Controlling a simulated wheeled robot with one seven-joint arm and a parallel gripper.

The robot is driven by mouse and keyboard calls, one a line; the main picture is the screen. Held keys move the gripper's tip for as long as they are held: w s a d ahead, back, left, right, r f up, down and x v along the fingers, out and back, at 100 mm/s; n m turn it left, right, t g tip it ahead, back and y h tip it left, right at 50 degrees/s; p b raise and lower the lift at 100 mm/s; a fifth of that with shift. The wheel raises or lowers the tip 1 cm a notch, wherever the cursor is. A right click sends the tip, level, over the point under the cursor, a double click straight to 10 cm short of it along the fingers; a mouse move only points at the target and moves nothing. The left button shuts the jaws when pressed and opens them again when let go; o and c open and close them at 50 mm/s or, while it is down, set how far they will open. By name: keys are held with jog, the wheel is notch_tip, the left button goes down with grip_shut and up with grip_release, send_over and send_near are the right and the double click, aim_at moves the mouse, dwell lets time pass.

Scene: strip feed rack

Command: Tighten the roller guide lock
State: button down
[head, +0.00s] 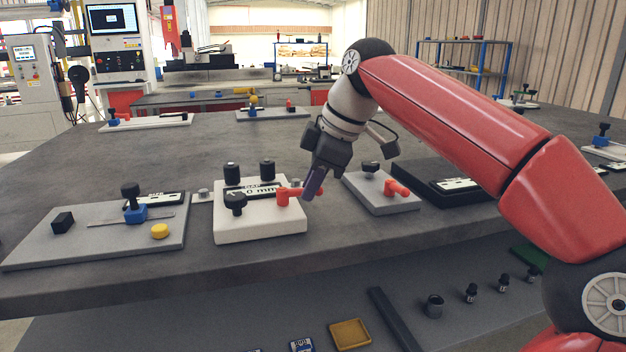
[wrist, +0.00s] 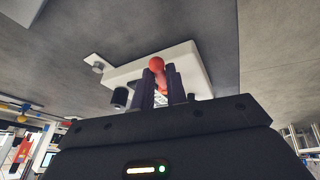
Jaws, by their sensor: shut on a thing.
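A white block (head: 262,226) stands near the table's front edge, with black knobs on top and a display reading "GAP" and "0 mm" (head: 252,190). A red lever (head: 288,196) sticks out at its right side; I take it as the lock, though no label confirms this. My gripper (head: 313,184) reaches down to the lever and is shut on it. In the wrist view the lever's round red end (wrist: 156,64) shows between the two dark fingers (wrist: 158,88).
A grey plate (head: 60,240) with a blue slider (head: 136,213) and yellow button (head: 160,231) lies left. Close to the right, another grey plate (head: 365,203) carries a second red lever (head: 397,188). A dark tray (head: 435,190) lies beyond it. Bare tabletop lies behind the white block.

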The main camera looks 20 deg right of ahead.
jog(key=m, duration=0.2)
jog(key=s+m+t+h, duration=0.1)
jog(key=shift+s+a+f+m, duration=0.1)
jog(key=shift+s+a+m, duration=0.05)
jog(key=shift+a+m, duration=0.25)
jog(key=m, duration=0.1)
jog(key=a+m+h+b, duration=0.1)
jog(key=shift+s+m, duration=0.4)
jog(key=m+h, duration=0.1)
jog(key=a+m+h, duration=0.1)
jog(key=m, duration=0.1)
jog(key=shift+s+a+t+b, duration=0.25)
jog(key=shift+s+t+b, duration=0.05)
jog(key=shift+s, duration=0.05)
jog(key=shift+s+a+m+h+p, duration=0.1)
jog(key=shift+a+m+h, duration=0.2)
jog(key=shift+m, duration=0.45)
jog(key=shift+w+a+m+h+p, duration=0.15)
jog(key=shift+a+m+h, duration=0.15)
jog(key=shift+m, duration=0.4)
jog(key=shift+s+a+m+h+p, duration=0.1)
jog(key=shift+s+a+m+h, duration=0.2)
jog(key=shift+m, duration=0.45)
jog(key=shift+w+a, duration=0.1)
jog(key=shift+w, duration=0.05)
jog(key=c, duration=1.4)
grip_release()
